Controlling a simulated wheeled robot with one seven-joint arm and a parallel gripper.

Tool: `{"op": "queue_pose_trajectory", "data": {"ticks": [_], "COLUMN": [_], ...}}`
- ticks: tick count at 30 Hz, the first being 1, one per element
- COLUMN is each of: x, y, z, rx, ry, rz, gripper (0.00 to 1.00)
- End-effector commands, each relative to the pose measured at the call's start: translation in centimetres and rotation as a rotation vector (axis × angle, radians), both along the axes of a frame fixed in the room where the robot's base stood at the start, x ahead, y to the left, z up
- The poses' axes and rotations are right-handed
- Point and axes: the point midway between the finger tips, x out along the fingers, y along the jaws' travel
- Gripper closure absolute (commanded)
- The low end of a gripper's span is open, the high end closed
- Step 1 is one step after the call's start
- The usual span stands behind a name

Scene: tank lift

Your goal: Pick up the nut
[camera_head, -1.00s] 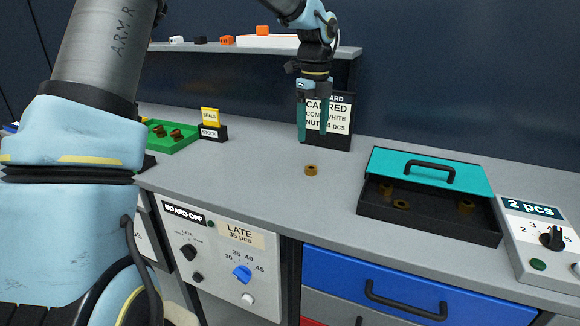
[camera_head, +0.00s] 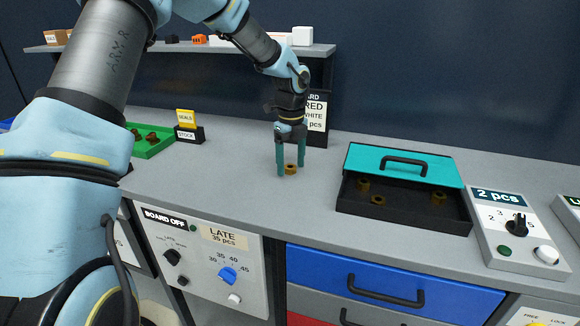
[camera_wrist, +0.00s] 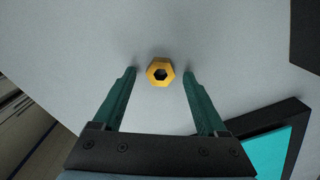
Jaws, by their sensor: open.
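A brass-coloured hexagonal nut (camera_head: 291,169) lies flat on the grey bench top, by itself. In the wrist view the nut (camera_wrist: 160,72) shows its dark centre hole and lies just ahead of the fingertips, midway between their lines. My gripper (camera_head: 291,172) points down at the nut, with its two green fingers apart on either side of it. In the wrist view my gripper (camera_wrist: 160,72) is open and empty, with clear gaps between the nut and both fingers. I cannot tell the exact height of the fingertips above the bench.
A black tray (camera_head: 400,216) with a teal lid (camera_head: 440,168) stands to the right and holds several nuts. A "2 pcs" control box (camera_head: 500,225) is further right. A green tray (camera_head: 150,148) and a label stand (camera_head: 188,133) are to the left. A dark sign stands behind my gripper.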

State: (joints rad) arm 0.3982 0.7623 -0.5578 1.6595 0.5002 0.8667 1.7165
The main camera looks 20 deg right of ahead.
Motion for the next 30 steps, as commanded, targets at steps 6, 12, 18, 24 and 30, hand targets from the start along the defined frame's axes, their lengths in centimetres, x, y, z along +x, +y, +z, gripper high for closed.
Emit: {"op": "queue_pose_trajectory", "data": {"ticks": [6, 12, 18, 24, 30], "x": [0.01, 0.01, 0.02, 0.02, 0.02], "y": [-0.01, -0.01, 0.0, 0.0, 0.0], "z": [-0.31, -0.29, -0.28, -0.27, -0.27], "rx": [0.0, 0.0, 0.0, 0.0, 0.0], "ry": [-0.001, -0.001, -0.001, -0.001, -0.001], "rz": [0.0, 0.0, 0.0, 0.0, 0.0], "gripper": [0.25, 0.42, 0.64, 0.87, 1.0]}}
